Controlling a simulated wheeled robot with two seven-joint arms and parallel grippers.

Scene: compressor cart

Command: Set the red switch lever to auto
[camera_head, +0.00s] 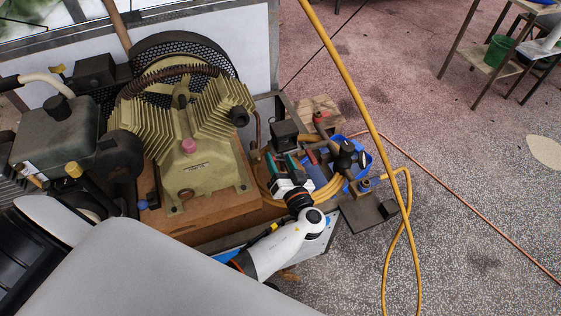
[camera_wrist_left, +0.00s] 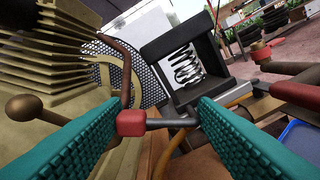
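The switch lever is a short grey rod with a red knob (camera_wrist_left: 131,122) in the left wrist view. It lies roughly level below an open-fronted black switch box (camera_wrist_left: 153,53) with a coiled spring inside. My left gripper (camera_head: 283,164) is at the box's near side in the head view. In the left wrist view its two teal-padded fingers (camera_wrist_left: 162,106) are apart, one each side of the lever. The knob is close to the left finger; I cannot tell whether they touch. No auto marking is readable. My right gripper is not in view.
The ribbed compressor (camera_head: 190,150) stands left of the gripper. A red-handled valve (camera_wrist_left: 298,93) is close on the right in the left wrist view. A blue bucket (camera_head: 364,160), an orange hose (camera_head: 352,85) and a grey plate lie to the right. Open floor extends beyond.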

